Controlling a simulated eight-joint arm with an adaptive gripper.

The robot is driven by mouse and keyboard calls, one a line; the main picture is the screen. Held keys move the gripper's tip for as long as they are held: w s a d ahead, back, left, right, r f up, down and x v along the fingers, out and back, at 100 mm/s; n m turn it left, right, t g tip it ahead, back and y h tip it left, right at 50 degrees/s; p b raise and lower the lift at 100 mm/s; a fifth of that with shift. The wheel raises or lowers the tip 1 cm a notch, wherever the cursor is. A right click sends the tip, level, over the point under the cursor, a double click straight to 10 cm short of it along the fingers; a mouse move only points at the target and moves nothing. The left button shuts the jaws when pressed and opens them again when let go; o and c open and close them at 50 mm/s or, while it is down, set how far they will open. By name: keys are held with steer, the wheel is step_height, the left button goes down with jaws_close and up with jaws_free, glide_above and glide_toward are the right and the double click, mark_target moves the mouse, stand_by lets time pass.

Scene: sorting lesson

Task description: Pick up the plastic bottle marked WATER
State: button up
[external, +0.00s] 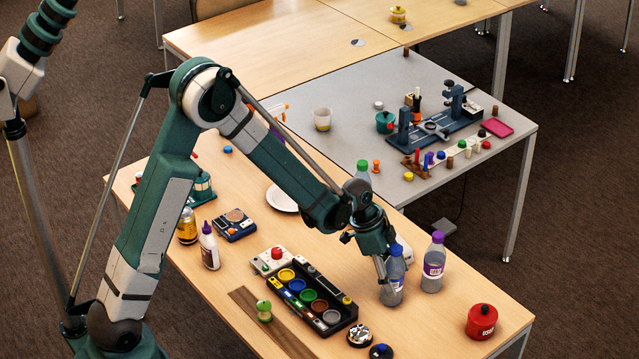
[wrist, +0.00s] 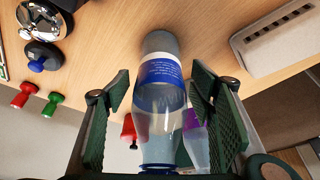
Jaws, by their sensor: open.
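A clear plastic bottle with a blue cap (external: 391,291) stands on the wooden table at the front right. In the wrist view the bottle (wrist: 160,100) lies between my fingers, with a blue label whose writing I cannot read. My gripper (external: 384,272) is at the bottle's upper part, its fingers partly hidden. In the wrist view my gripper (wrist: 161,88) is open, one finger on each side, with visible gaps to the bottle. A similar bottle with a purple cap (external: 433,270) stands just to the right; it also shows in the wrist view (wrist: 196,148).
A green-capped bottle (external: 363,173) stands farther back. A red pot (external: 481,322) is at the right, and a black paint tray (external: 345,309) at the left. A pale slotted block (wrist: 275,40) lies near the bottle. A metal dome (external: 358,335) stands in front.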

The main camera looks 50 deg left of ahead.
mark_target(397, 250)
stand_by(0.5)
steer(key=c, duration=0.9)
steer(key=shift+r, duration=0.15)
steer(key=shift+r+p, duration=0.95)
steer(key=shift+r, duration=3.9)
